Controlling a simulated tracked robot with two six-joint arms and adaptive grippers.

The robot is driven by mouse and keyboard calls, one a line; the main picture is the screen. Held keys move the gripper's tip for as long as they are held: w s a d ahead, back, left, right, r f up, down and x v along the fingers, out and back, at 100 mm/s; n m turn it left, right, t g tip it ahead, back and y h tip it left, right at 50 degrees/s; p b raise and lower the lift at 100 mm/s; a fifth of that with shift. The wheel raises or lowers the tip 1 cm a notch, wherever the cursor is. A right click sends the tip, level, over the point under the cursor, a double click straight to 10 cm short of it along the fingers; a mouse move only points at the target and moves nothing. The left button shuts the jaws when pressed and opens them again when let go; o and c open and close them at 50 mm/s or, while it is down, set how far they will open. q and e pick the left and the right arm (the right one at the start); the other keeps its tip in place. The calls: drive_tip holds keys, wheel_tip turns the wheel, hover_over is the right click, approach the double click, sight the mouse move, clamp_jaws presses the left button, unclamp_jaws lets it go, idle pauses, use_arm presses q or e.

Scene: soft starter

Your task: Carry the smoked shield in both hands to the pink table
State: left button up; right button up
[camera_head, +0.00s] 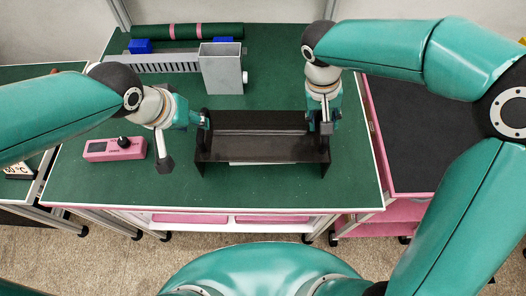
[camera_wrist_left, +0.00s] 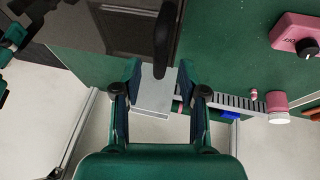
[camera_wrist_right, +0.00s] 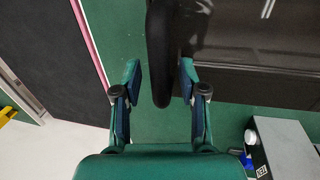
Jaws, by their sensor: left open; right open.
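The smoked shield (camera_head: 262,150), a dark see-through cover with side walls, stands on the green table in the head view. It has a black handle at each end. My left gripper (camera_head: 205,121) is open at its left end; in the left wrist view the handle (camera_wrist_left: 164,42) reaches between the open fingertips. My right gripper (camera_head: 323,122) is open at its right end; in the right wrist view the other handle (camera_wrist_right: 160,55) lies between the spread fingers. Neither gripper is closed on it. The pink table (camera_head: 412,135), dark-topped with pink edges, stands at the right, partly hidden by my right arm.
A grey metal box (camera_head: 221,70) and a slotted grey duct (camera_head: 160,65) lie behind the shield. A green roll (camera_head: 190,31) lies at the back. A pink control box (camera_head: 115,149) with a black knob sits left of the shield. Green table (camera_head: 270,190) is bare in front.

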drive_tip(key=shift+r, duration=0.1)
drive_tip(key=shift+a+r, duration=0.1)
drive_tip(key=shift+r, duration=0.2)
use_arm(q)
drive_tip(key=v, duration=0.6)
use_arm(e)
wheel_tip(320, 180, up, 11)
drive_tip(key=a, duration=0.2)
use_arm(q)
drive_tip(key=shift+a+r, duration=0.1)
drive_tip(key=shift+r, duration=0.05)
use_arm(e)
drive_tip(key=shift+w, duration=0.1)
use_arm(q)
drive_tip(key=shift+s+a+b, duration=0.1)
drive_tip(key=shift+s+a, duration=0.15)
drive_tip(key=shift+a, duration=0.7)
drive_tip(key=shift+s+a+b, duration=0.1)
drive_tip(key=shift+s+a, duration=0.15)
drive_tip(key=shift+a, duration=0.75)
drive_tip(key=shift+s+a+b, duration=0.1)
drive_tip(key=shift+s+a, duration=0.2)
drive_tip(key=shift+a, duration=0.65)
use_arm(e)
drive_tip(key=shift+a+f, duration=0.1)
drive_tip(key=shift+f, duration=0.25)
use_arm(q)
drive_tip(key=shift+s, duration=0.1)
use_arm(e)
drive_tip(key=shift+f, duration=0.1)
